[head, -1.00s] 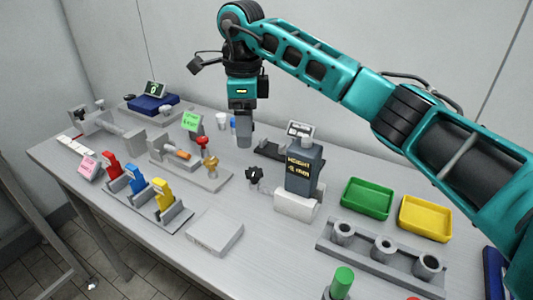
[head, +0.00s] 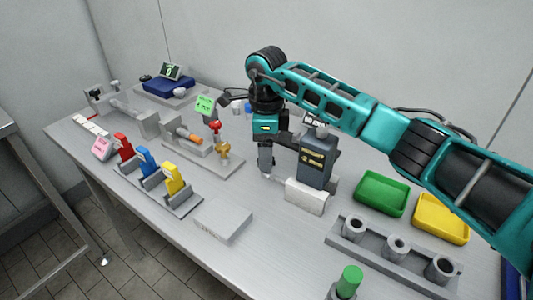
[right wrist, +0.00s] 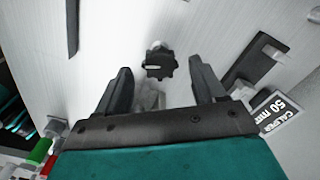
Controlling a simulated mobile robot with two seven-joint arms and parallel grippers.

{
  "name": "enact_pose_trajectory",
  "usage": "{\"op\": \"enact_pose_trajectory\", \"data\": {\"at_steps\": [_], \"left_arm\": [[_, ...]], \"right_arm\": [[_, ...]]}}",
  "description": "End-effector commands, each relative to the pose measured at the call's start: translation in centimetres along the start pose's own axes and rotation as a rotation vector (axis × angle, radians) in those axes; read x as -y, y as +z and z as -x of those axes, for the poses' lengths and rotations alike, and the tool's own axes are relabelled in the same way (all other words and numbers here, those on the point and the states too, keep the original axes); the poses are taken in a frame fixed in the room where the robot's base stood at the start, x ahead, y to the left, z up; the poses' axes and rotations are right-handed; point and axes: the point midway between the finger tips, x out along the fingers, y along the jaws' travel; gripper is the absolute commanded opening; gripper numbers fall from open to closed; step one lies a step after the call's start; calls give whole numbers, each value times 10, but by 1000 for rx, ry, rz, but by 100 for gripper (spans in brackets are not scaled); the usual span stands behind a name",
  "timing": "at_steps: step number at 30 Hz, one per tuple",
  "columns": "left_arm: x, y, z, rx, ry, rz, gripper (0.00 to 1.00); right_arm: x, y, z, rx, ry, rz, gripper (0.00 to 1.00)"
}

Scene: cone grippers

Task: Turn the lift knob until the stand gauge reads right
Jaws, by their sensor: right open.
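The lift knob (right wrist: 160,65) is black and lobed, and in the right wrist view it lies between the ends of my open fingers, with space on both sides. My right gripper (head: 266,172) points down beside the stand in the head view; it also shows in the right wrist view (right wrist: 160,80). In the head view the knob is hidden behind the gripper. The stand (head: 305,196) has a light block base and a dark grey upright box. The stand gauge (head: 314,158) is on the box's front, its yellow text too small to read. My left gripper is not in view.
Green (head: 380,193) and yellow (head: 441,218) trays lie right of the stand. A rail with grey cups (head: 397,246) is in front of them. A fixture with red, blue and yellow levers (head: 147,160) stands left. A flat grey block (head: 223,221) lies in front.

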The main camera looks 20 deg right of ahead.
Motion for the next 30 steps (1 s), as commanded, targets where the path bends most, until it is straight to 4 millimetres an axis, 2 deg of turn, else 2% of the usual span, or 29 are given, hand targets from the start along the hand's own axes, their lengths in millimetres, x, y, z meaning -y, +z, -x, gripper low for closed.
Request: {"op": "enact_pose_trajectory", "data": {"at_steps": [4, 14, 30], "left_arm": [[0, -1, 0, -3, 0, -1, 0], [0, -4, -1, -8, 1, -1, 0], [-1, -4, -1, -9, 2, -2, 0]], "right_arm": [[0, 0, -12, 0, 1, 0, 69], [0, 0, -15, 0, 0, 0, 69], [0, 0, -14, 0, 0, 0, 18]]}}
